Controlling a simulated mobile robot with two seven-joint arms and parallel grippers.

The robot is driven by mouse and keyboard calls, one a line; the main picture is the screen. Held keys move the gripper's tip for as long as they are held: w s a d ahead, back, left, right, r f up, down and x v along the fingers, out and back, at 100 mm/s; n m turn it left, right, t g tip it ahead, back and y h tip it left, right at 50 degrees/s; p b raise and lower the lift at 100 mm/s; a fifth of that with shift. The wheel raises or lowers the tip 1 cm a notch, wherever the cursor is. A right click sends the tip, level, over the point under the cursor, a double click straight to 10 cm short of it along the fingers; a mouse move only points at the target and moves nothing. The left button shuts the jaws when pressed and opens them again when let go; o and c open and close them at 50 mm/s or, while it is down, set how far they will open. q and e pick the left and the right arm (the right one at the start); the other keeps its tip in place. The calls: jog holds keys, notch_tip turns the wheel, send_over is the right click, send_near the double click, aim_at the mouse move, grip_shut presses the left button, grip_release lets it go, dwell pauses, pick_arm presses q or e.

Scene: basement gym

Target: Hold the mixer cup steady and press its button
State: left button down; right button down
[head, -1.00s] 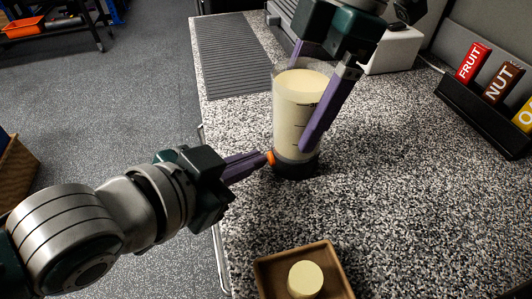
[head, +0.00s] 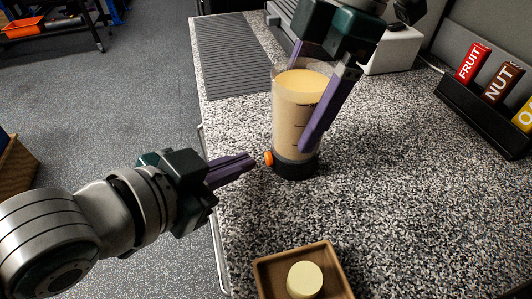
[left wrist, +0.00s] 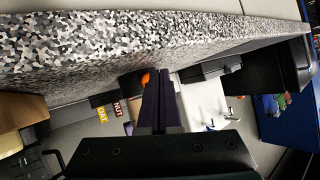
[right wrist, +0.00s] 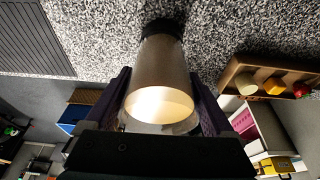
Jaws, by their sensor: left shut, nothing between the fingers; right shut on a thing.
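The mixer cup (head: 293,115) stands upright on the speckled counter, a clear cup of tan liquid on a black base. Its orange button (head: 268,158) is on the left side of the base and shows partly in the left wrist view (left wrist: 145,79). My right gripper (head: 298,108) is shut on the cup, one purple finger on each side; the right wrist view shows the cup (right wrist: 160,85) between the fingers. My left gripper (head: 252,162) is shut and empty, its tips just left of the button with a small gap.
A wooden tray (head: 333,262) with a pale yellow cylinder (head: 305,279) lies at the front of the counter. A black rack (head: 468,112) of FRUIT and NUT bars stands at the right. A ridged grey mat (head: 235,60) and white box (head: 393,50) are behind. Counter right of the cup is clear.

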pick_arm(q)
jog(key=a, duration=0.2)
jog(key=s+a, duration=0.1)
jog(key=a, duration=0.2)
jog(key=shift+s, duration=0.15)
dwell(0.7)
pick_arm(e)
grip_release()
